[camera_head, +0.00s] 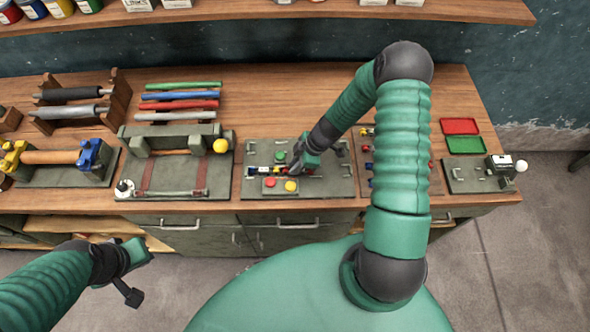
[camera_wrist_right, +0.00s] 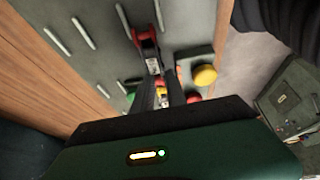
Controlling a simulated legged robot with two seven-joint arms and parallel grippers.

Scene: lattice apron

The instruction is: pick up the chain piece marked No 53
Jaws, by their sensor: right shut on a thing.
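My right gripper (camera_head: 298,167) is low over the grey-green plate (camera_head: 330,186) in the middle of the bench. In the right wrist view my right gripper (camera_wrist_right: 165,92) is shut on a small piece between its fingers. A red piece with a white label (camera_wrist_right: 147,44) shows beyond the fingertips in the right wrist view. The number on the held piece cannot be read. My left gripper (camera_head: 133,276) hangs empty in front of the bench, its fingers apart.
A red button (camera_head: 270,183) and a yellow button (camera_head: 290,186) sit on a block at the plate's front. A board with small pieces (camera_head: 367,163) lies right, partly behind my arm. Red (camera_head: 460,126) and green (camera_head: 465,145) trays lie farther right. A press-like fixture (camera_head: 175,150) stands left.

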